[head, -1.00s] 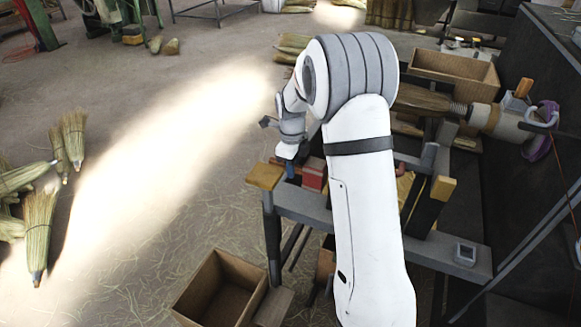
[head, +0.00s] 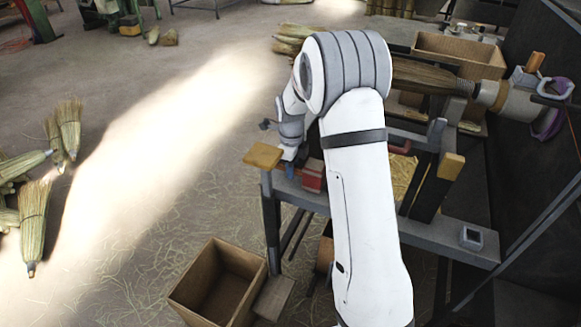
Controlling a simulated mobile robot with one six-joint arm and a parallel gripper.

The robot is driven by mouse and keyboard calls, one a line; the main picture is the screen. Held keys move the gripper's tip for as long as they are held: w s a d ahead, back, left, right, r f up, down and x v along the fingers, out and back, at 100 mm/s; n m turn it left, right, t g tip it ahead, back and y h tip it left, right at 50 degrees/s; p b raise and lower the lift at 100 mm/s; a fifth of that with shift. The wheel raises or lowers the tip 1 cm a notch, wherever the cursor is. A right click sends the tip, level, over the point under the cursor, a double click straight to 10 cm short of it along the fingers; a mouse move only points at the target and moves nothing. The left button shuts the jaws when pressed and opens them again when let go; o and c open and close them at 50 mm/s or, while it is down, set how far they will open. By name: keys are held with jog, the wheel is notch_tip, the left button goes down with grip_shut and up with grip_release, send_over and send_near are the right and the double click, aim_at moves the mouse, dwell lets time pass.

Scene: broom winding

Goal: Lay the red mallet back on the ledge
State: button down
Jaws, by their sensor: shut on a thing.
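The red mallet (head: 313,178) shows as a small red block beside my gripper, just left of my white forearm. My gripper (head: 290,170) is shut on it, over the left end of the grey bench; the fingers are small and partly hidden. The mallet's handle cannot be made out. The grey ledge (head: 440,236) runs along the front of the bench, and my arm covers its middle. Whether the mallet touches the ledge cannot be told.
A yellow wooden block (head: 263,155) sits at the bench's left corner, near my gripper. A grey square cup (head: 472,237) stands on the right end. An open wooden box (head: 218,285) is on the floor in front. A broom (head: 430,78) is clamped behind.

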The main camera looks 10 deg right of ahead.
jog(key=c, duration=1.3)
grip_release()
